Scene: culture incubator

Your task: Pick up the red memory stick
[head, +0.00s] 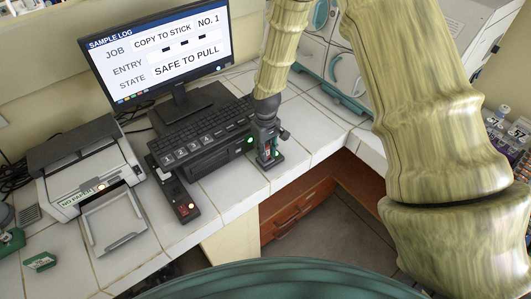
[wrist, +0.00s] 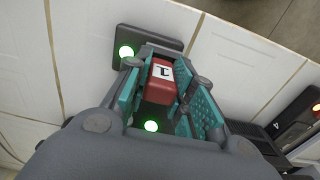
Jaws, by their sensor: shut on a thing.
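The red memory stick (wrist: 160,84) shows between my fingers in the wrist view, with a white label reading 1. My gripper (wrist: 162,92) is shut on it, one teal finger pad on each side. In the head view my gripper (head: 268,150) points down at the front of the counter, just right of the keyboard. A dark base (wrist: 147,38) lies beneath the stick and fingers. The stick's far end is hidden, so I cannot tell whether it is seated. The monitor (head: 160,48) reads COPY TO STICK, NO. 1, SAFE TO PULL.
A keyboard (head: 200,133) sits on a dark unit with a green light left of my gripper. A dark device (head: 182,200) with a red light and a printer (head: 85,170) stand further left. The white-tiled counter ends just in front.

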